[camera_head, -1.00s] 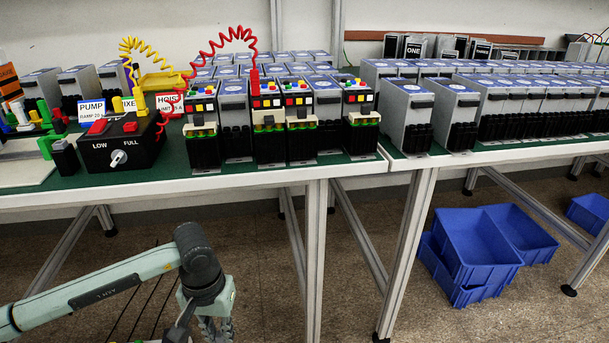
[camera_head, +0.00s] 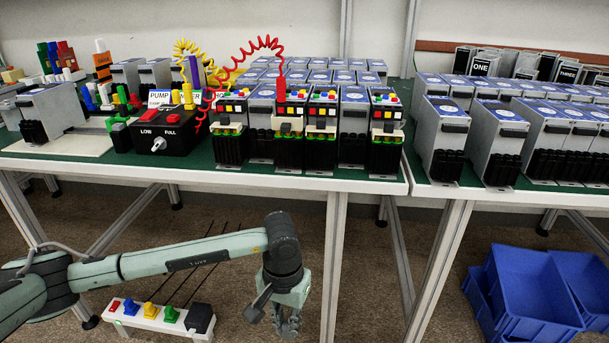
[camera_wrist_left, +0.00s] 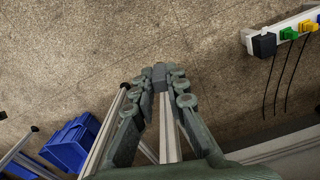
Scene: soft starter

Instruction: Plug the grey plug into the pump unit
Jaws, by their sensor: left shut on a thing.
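My left gripper (camera_head: 287,328) hangs low in front of the table, pointing down. In the left wrist view its fingers (camera_wrist_left: 161,80) are closed on a small dark grey block, the grey plug (camera_wrist_left: 160,72). In the head view the plug cannot be made out. A white sign reading PUMP (camera_head: 160,96) stands behind a black box (camera_head: 166,135) with red buttons and a LOW/FULL knob. Several grey-and-black units with coloured buttons (camera_head: 231,125) stand to its right; which one is the pump unit I cannot tell. My right gripper is not in view.
A red coiled cable (camera_head: 250,48) arches to one unit. Below the table, a white strip (camera_head: 150,322) holds coloured plugs and a dark block (camera_head: 200,318). Blue bins (camera_head: 530,290) sit on the floor at right. Table legs (camera_head: 333,250) stand close to my gripper.

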